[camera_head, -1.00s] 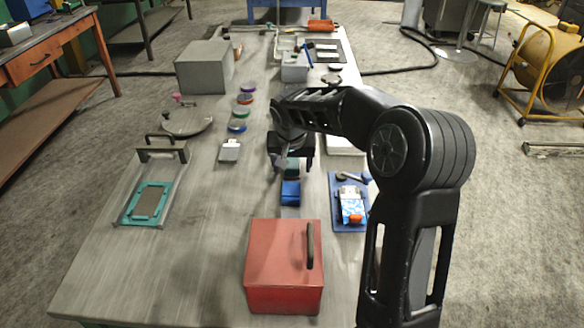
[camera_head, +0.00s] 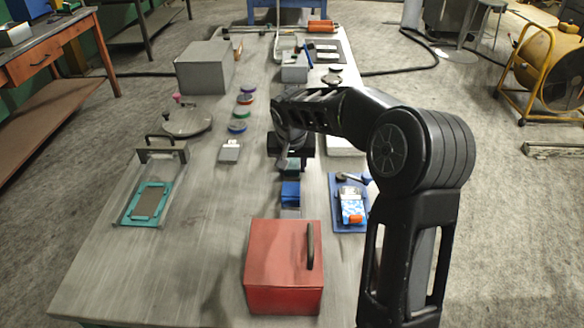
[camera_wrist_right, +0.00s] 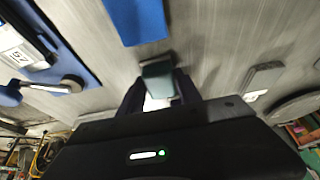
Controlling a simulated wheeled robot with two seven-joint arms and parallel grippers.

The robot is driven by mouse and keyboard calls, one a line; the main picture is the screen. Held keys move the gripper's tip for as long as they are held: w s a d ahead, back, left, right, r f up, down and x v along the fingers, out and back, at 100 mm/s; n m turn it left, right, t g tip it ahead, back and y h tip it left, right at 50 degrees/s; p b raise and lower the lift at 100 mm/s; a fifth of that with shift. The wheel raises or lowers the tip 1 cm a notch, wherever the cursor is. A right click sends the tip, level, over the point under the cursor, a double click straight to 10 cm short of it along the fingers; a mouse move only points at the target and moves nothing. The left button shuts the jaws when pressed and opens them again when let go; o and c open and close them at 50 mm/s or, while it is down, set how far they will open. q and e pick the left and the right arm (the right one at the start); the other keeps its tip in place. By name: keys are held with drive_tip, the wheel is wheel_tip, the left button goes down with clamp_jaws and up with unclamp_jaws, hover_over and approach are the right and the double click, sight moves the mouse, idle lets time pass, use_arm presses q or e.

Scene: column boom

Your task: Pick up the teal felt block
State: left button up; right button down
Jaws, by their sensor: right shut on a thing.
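The teal felt block (camera_head: 291,166) is a small dark teal piece just beyond the blue block on the long grey table. My right gripper (camera_head: 291,158) reaches down over it and is shut on it. In the right wrist view the block (camera_wrist_right: 157,69) sits between the two dark fingers (camera_wrist_right: 160,88), its end showing past them. The arm and fingers hide part of the block in the head view. Whether it touches the table is hard to tell. My left gripper is not in view.
A blue block (camera_head: 290,194) lies just nearer than the teal one. A red box (camera_head: 283,266) stands at the table's near end. A blue tray (camera_head: 337,187) with small items is to the right, a grey block (camera_head: 229,151) to the left. The near left tabletop is clear.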

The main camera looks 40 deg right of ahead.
sight(292, 165)
wheel_tip(292, 165, up, 10)
idle(0.6)
idle(0.4)
